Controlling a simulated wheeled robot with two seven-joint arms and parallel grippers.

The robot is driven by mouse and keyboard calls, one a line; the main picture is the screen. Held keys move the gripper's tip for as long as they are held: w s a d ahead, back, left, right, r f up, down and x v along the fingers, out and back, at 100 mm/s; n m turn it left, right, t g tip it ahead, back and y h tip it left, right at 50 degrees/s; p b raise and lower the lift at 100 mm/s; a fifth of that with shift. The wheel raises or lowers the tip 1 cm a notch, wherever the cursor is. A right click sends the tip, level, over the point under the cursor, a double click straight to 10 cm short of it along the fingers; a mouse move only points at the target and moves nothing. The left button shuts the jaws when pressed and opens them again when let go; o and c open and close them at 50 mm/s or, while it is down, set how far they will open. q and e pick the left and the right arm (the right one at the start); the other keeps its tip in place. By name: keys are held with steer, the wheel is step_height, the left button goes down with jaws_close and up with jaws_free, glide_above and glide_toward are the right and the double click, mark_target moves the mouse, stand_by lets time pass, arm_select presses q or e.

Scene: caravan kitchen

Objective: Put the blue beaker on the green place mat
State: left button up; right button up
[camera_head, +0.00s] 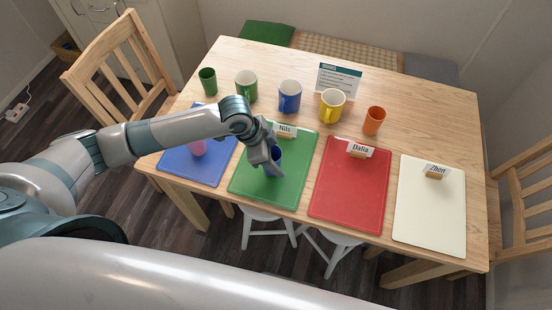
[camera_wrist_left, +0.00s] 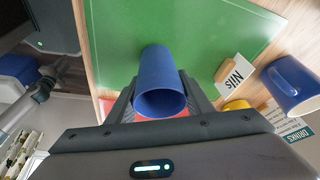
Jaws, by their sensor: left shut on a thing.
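The blue beaker (camera_wrist_left: 160,75) is between the fingers of my left gripper (camera_head: 271,165), which is shut on it. In the head view the beaker (camera_head: 276,154) is over the green place mat (camera_head: 298,180), partly hidden by the gripper. In the left wrist view the green mat (camera_wrist_left: 195,25) lies behind the beaker. I cannot tell whether the beaker's base touches the mat. A name card reading "Nils" (camera_head: 285,131) stands at the mat's back edge.
A blue mat (camera_head: 205,172) with a pink beaker (camera_head: 198,147) lies left; red (camera_head: 345,190) and white (camera_head: 430,210) mats lie right. Behind stand green (camera_head: 246,85), blue (camera_head: 290,95) and yellow (camera_head: 332,105) mugs, a green beaker (camera_head: 208,81), an orange beaker (camera_head: 374,121) and a sign (camera_head: 338,79).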

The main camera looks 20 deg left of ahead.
arm_select(q)
steer(key=shift+f, duration=0.35)
steer(key=o, duration=1)
steer(key=shift+f, duration=0.15)
steer(key=b+v, duration=0.2)
steer(key=v, duration=1)
